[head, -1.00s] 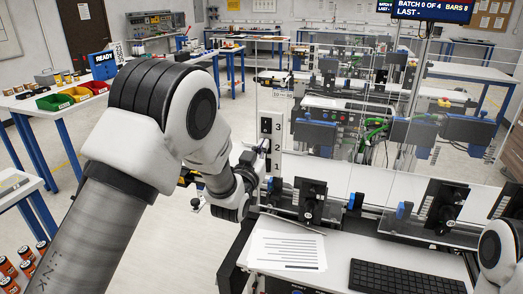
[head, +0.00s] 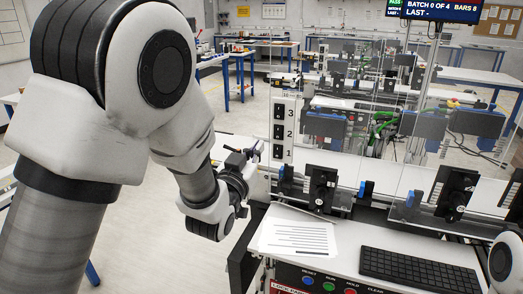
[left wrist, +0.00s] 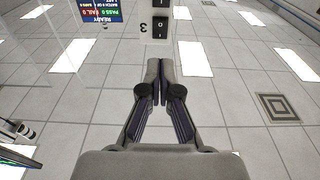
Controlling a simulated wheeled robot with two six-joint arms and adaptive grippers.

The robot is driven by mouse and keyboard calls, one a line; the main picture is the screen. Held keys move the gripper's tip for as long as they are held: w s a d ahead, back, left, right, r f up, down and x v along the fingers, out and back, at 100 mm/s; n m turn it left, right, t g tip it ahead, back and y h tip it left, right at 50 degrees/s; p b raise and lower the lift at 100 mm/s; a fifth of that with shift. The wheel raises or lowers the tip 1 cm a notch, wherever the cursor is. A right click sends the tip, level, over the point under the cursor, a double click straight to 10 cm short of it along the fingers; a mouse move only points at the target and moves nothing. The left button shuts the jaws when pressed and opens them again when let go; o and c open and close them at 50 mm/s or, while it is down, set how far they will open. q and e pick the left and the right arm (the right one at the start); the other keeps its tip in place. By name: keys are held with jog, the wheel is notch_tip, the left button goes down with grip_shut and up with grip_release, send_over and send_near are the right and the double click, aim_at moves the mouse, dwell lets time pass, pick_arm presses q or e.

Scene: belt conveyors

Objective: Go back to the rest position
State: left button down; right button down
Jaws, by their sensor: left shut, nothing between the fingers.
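My left arm fills the left side of the head view. My left gripper (head: 248,157) is small there, beside the white post with the numbered black switches (head: 284,130). In the left wrist view its two fingers (left wrist: 160,64) lie together, shut and empty, pointing up toward a ceiling with lights. The switch post also shows at the top of that view (left wrist: 158,22), beyond the fingertips. My right gripper is not in view; only a white rounded part of my right arm shows at the lower right edge of the head view.
A console with coloured buttons (head: 329,286), a printed sheet (head: 298,238) and a keyboard (head: 424,271) stands in front. Clear panels and black clamp-like fixtures (head: 320,187) line the conveyor behind it. A batch screen (head: 436,10) hangs above. Open floor (head: 150,235) lies left of the console.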

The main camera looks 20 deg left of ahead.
pick_arm(q)
jog(key=s+a+f+g, duration=0.1)
jog(key=s+f+g, duration=0.2)
jog(key=f, duration=0.8)
jog(key=s+a+f+n+g, duration=0.1)
jog(key=s+f+g, duration=0.15)
jog(key=f, duration=0.75)
jog(key=s+a+f+g, duration=0.1)
jog(key=s+f+g, duration=0.2)
jog(key=f, duration=0.8)
jog(key=s+f+g, duration=0.5)
jog(key=s+f, duration=0.2)
jog(key=s, duration=0.7)
jog(key=s+a+f+g, duration=0.1)
jog(key=s+f+g, duration=0.5)
jog(key=s, duration=0.8)
notch_tip(320, 180, down, 2)
jog(key=shift+f+y, duration=0.15)
jog(key=shift+y, duration=0.15)
